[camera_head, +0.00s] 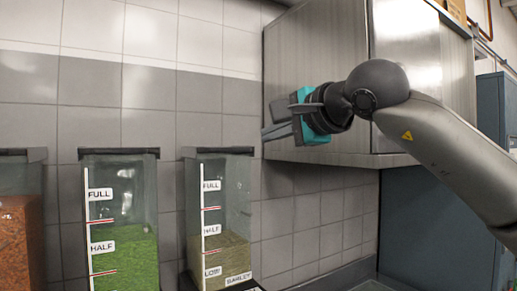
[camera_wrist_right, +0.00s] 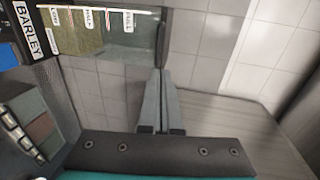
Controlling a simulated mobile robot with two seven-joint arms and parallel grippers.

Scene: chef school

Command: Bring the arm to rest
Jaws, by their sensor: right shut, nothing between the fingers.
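My right gripper (camera_head: 276,131) comes in from the right in the head view. It is raised in front of the steel cabinet and points left. Its fingers are shut with nothing between them, and they also show in the wrist view (camera_wrist_right: 165,75), close together. My left gripper is in neither view.
A steel wall cabinet (camera_head: 315,60) hangs behind my right arm. Clear containers stand along the tiled wall: a barley one (camera_head: 222,215), a green-filled one (camera_head: 122,225) and a brown-filled one (camera_head: 20,230). The barley container shows in the wrist view (camera_wrist_right: 105,35). The upper left is open.

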